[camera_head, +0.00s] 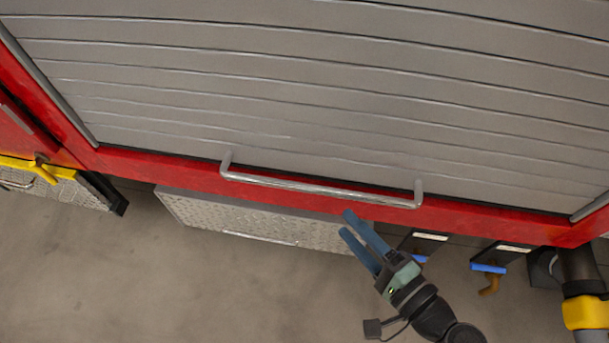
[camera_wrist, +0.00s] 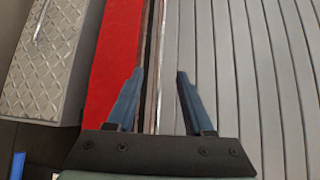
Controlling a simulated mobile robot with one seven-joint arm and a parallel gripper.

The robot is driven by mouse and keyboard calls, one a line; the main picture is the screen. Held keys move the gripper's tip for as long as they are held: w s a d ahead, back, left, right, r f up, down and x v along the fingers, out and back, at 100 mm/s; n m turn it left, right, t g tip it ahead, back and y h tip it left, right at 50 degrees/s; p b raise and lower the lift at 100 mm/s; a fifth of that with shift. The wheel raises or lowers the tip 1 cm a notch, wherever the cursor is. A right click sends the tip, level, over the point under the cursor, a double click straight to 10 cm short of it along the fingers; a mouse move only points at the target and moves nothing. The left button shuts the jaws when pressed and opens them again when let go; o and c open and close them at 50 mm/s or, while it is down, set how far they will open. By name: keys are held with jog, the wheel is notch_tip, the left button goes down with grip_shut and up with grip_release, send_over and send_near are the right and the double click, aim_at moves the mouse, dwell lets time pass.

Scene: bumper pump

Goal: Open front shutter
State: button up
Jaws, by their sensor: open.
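The front shutter (camera_head: 330,90) is a grey slatted roll-up panel, and it is down over the opening. Its handle (camera_head: 320,188) is a long chrome bar along the lower edge, above the red sill (camera_head: 190,172). My gripper (camera_head: 346,224) is open and empty, with its blue fingertips just below the right half of the handle in the head view. In the wrist view my gripper (camera_wrist: 160,72) points at the strip between the red sill (camera_wrist: 113,55) and the shutter slats (camera_wrist: 240,60). A narrow shiny line shows between the fingers; I cannot tell its depth.
A treadplate step (camera_head: 255,222) sticks out below the sill, left of my gripper. Brass outlets with blue handles (camera_head: 488,268) are to the right, and a black and yellow fitting (camera_head: 583,300) is at the far right. The floor (camera_head: 150,280) is clear at lower left.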

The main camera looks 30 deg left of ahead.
aim_at(318, 193)
jog(key=b+x, duration=0.2)
jog(key=x, duration=0.9)
jog(key=shift+w+a+b, duration=0.15)
jog(key=shift+a+b, duration=0.1)
jog(key=shift+b, duration=0.1)
grip_shut()
dwell(0.8)
